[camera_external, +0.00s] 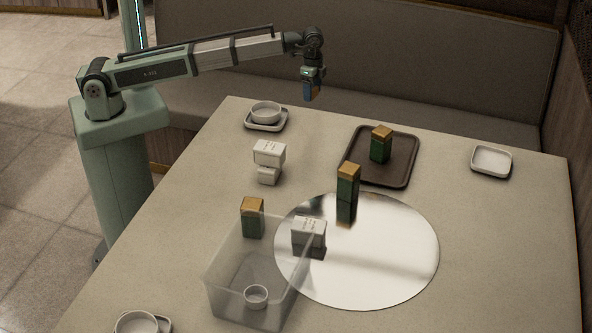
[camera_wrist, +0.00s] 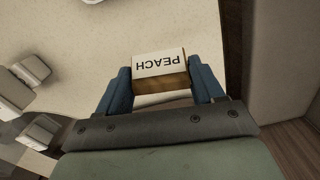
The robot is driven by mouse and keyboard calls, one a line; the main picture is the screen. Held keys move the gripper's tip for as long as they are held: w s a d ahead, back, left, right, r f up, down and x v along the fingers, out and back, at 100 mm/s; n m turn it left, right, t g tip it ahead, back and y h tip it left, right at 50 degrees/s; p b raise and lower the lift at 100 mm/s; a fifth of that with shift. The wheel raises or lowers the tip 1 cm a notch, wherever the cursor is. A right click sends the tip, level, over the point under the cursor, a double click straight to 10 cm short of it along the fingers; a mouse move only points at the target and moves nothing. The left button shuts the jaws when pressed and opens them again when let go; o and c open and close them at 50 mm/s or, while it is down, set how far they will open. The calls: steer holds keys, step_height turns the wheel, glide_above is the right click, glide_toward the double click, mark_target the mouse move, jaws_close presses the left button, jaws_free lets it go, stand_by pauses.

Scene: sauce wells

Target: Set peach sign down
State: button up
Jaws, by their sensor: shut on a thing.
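The peach sign (camera_wrist: 160,64) is a small block with a white face lettered PEACH and a wood-brown side. In the wrist view the word reads upside down. My gripper (camera_wrist: 158,82) has its two blue fingers shut on the sign, one at each side. In the external view my gripper (camera_external: 313,90) hangs above the far edge of the table, near the bench. The sign is too small there to make out clearly. It is held in the air.
The table (camera_external: 210,185) holds a saucer with a bowl (camera_external: 265,112), stacked white blocks (camera_external: 269,153), a brown tray (camera_external: 398,170) with a green block (camera_external: 381,145), a white dish (camera_external: 491,160), a round mirror (camera_external: 385,265) and a clear bin (camera_external: 225,287). Bare table lies between them.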

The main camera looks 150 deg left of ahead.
step_height(320, 180, up, 9)
steer(key=shift+f, duration=0.1)
steer(key=w+d+m, duration=0.4)
steer(key=w+d, duration=1)
steer(key=w, duration=0.5)
steer(key=w+d+m, duration=0.5)
steer(key=w+d, duration=1)
steer(key=w, duration=0.3)
steer(key=m, duration=0.7)
glide_above(178, 287)
step_height(178, 287, down, 11)
steer(key=shift+f, duration=5)
steer(key=shift+f, duration=0.1)
steer(key=o, duration=1)
